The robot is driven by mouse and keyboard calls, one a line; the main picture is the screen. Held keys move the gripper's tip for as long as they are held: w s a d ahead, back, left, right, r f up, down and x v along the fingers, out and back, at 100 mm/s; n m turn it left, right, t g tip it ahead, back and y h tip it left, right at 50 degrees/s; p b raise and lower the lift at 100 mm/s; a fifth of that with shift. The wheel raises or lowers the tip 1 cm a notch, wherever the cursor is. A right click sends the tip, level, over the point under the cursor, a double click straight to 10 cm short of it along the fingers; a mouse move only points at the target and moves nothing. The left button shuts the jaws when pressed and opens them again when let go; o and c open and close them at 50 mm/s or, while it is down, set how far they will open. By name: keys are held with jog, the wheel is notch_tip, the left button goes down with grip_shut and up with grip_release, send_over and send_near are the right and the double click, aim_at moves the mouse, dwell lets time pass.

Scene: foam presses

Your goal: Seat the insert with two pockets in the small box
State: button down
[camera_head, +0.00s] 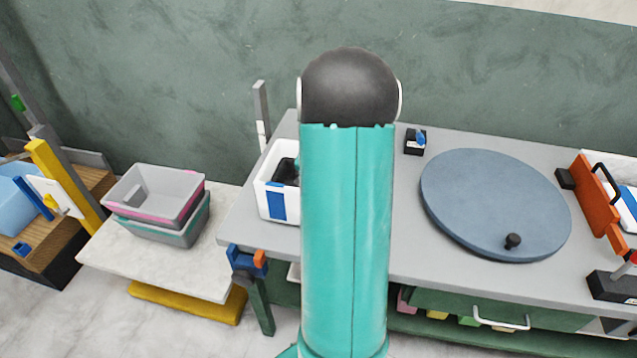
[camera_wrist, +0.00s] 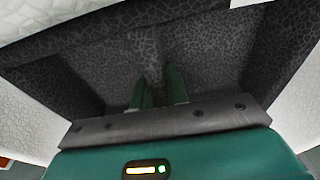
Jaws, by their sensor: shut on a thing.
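The small white box (camera_head: 263,200) with a blue label stands on the grey bench, partly hidden behind my teal arm. The dark grey foam insert (camera_head: 285,169) shows within its opening. In the wrist view, the insert (camera_wrist: 205,50) has two pockets, one on each side of a middle divider. My gripper (camera_wrist: 160,76) is shut on this divider, with one green finger on each side. White box walls (camera_wrist: 28,112) show around the insert. I cannot tell whether the insert rests flat on the box floor. In the head view my arm hides most of my gripper.
A round blue-grey turntable (camera_head: 490,200) with a black knob lies right of my arm. A small black holder (camera_head: 415,142) stands behind it. Stacked grey bins (camera_head: 155,195) stand on a low pale table at left. An orange-clamped press (camera_head: 597,200) is at far right.

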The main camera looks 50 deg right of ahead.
jog(key=shift+f, duration=0.25)
jog(key=c, duration=1.3)
grip_release()
jog(key=shift+r, duration=0.1)
notch_tip(320, 180, up, 14)
jog(key=a, duration=0.2)
jog(key=shift+s+f, duration=0.2)
jog(key=shift+s, duration=0.2)
